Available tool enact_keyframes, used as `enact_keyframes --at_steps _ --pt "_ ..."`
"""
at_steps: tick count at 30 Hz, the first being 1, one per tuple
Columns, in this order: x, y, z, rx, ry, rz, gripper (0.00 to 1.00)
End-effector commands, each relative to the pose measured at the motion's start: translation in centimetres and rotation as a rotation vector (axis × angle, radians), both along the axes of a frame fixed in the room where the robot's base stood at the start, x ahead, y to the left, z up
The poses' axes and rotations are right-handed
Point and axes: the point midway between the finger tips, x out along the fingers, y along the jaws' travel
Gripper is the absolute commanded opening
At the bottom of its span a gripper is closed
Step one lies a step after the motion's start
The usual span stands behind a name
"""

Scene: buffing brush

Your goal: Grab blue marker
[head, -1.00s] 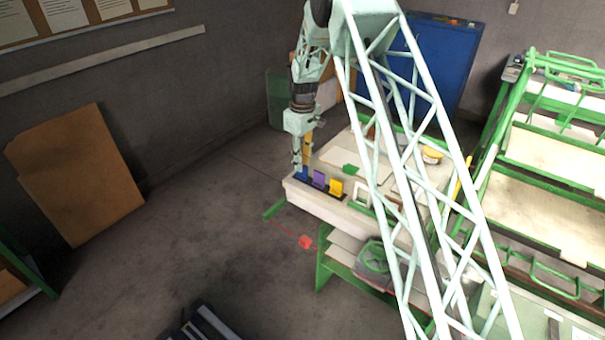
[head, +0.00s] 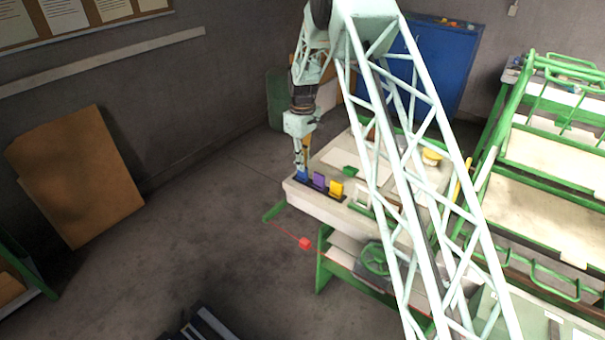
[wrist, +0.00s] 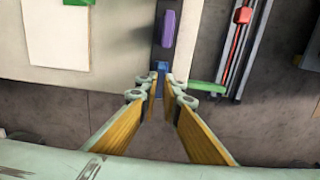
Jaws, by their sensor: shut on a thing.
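The blue marker (head: 302,174) stands at the left end of a dark holder (head: 326,190) near the table's front left corner. My gripper (head: 300,166) points down over it, with its fingers at the marker's top. In the wrist view the blue marker (wrist: 161,67) shows between the fingertips of my gripper (wrist: 161,86), which are shut on it. The purple marker (head: 319,179) and the yellow marker (head: 336,188) stand beside it in the same holder. The purple one also shows in the wrist view (wrist: 168,28).
The white-topped table (head: 310,201) also carries a pale sheet (head: 352,155), a green item (head: 350,172) and a yellow round item (head: 432,157). A red block (head: 305,243) shows below the table front. Open floor lies to the left.

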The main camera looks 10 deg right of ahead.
Motion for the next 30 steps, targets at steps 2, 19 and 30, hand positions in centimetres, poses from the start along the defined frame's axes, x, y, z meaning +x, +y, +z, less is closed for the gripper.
enact_keyframes --at_steps 2,19,30 --pt "0.0 0.0 0.0 0.0 0.0 0.0 0.0" --pt "0.1 0.0 4.2 0.0 -0.003 0.0 0.0" --pt "0.1 0.0 8.8 0.0 -0.001 0.0 0.0"
